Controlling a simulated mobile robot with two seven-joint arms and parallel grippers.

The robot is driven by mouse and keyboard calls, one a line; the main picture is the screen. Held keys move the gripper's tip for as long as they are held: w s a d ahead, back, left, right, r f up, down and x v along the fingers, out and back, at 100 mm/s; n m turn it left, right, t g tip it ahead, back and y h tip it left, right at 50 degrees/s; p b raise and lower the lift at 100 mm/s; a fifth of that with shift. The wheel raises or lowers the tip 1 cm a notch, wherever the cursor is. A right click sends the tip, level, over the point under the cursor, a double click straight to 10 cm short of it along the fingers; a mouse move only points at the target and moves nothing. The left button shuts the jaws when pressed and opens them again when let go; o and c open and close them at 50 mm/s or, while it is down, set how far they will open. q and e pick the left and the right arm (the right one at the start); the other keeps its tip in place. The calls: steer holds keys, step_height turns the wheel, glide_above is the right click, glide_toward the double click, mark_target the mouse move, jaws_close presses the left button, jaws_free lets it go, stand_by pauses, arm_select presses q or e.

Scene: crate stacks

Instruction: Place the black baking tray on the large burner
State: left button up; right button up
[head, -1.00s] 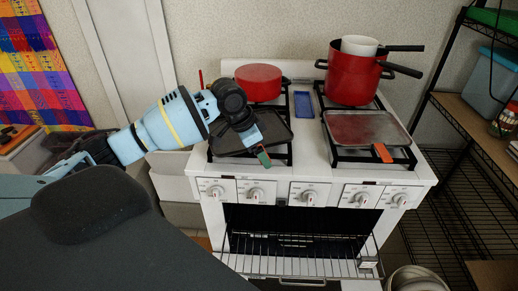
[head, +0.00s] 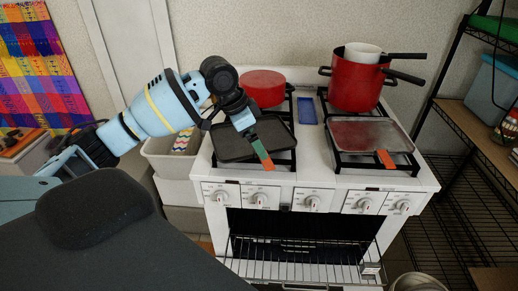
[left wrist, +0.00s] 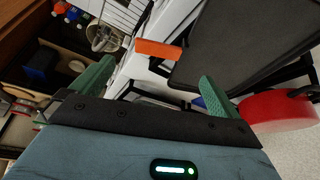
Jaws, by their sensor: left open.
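The black baking tray (head: 230,147) lies flat on the left front grate of the white stove (head: 325,185). Its orange handle (head: 268,165) points toward the front edge. My left gripper (head: 259,150) is over the tray's front part, by the handle. In the left wrist view the gripper (left wrist: 156,70) is open and empty, with the orange handle (left wrist: 158,48) beyond and between its green fingers. The tray (left wrist: 235,45) fills the upper right there. A similar flat pan (head: 355,133) with an orange handle sits on the right front grate, its surface reddish. My right gripper is not in view.
A red lidded pot (head: 262,88) stands behind the tray at the back left. A tall red pot (head: 357,85) holding a white container (head: 362,53) stands at the back right. A blue rectangular item (head: 307,110) lies between the grates. The oven rack (head: 300,270) sticks out below.

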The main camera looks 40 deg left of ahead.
arm_select(q)
steer(key=shift+v, duration=2.2)
